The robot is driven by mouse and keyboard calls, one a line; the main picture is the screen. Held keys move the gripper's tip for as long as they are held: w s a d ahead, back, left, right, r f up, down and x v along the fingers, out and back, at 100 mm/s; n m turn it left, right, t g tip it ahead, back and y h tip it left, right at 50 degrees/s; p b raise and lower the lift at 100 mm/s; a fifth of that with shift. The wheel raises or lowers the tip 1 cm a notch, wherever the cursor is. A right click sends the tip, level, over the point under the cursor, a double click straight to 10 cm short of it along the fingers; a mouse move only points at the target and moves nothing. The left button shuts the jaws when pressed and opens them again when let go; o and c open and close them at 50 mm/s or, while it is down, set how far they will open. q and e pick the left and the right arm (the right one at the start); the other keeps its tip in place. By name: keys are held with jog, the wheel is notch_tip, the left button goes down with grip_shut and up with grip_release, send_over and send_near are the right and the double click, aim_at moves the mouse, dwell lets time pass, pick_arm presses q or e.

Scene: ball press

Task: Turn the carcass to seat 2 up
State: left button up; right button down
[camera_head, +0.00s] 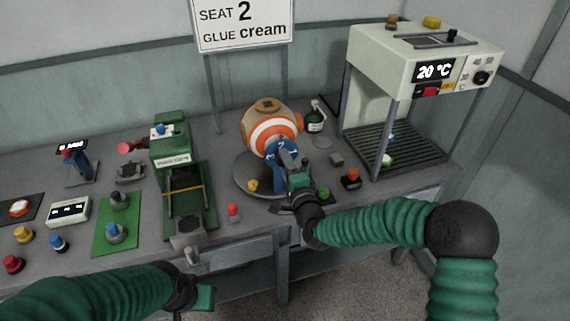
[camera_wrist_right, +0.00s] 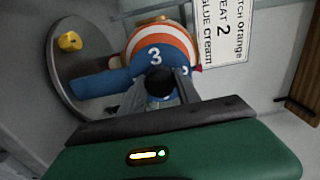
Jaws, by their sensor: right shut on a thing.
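The carcass (camera_head: 271,126) is a round body with orange and white bands and a brown patch on top. Below the bands it has blue parts; a white 3 shows on blue in the right wrist view (camera_wrist_right: 155,57), with a 2 to its right. It sits over a round grey plate (camera_head: 244,180). My right gripper (camera_head: 287,160) is at the carcass's front, shut on a part of it; in the wrist view its fingers (camera_wrist_right: 160,90) flank a dark round end. My left gripper (camera_head: 194,279) is low at the bench's front edge, away from the carcass; its jaws are unclear.
A sign (camera_head: 243,24) behind reads SEAT 2, GLUE cream. A green press (camera_head: 178,180) stands left of the plate. A white machine reading 20 °C (camera_head: 420,60) stands right. Small coloured knobs lie along the front; a dark green bottle (camera_head: 315,120) is behind.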

jog(key=shift+d+f, duration=0.1)
jog(key=shift+f, duration=0.15)
jog(key=c, duration=1.3)
grip_release()
jog(key=o, duration=0.4)
jog(key=shift+o, duration=0.2)
jog(key=shift+r, duration=0.1)
jog(key=v, duration=1.6)
jog(key=shift+s, duration=0.35)
jog(key=shift+d, duration=0.1)
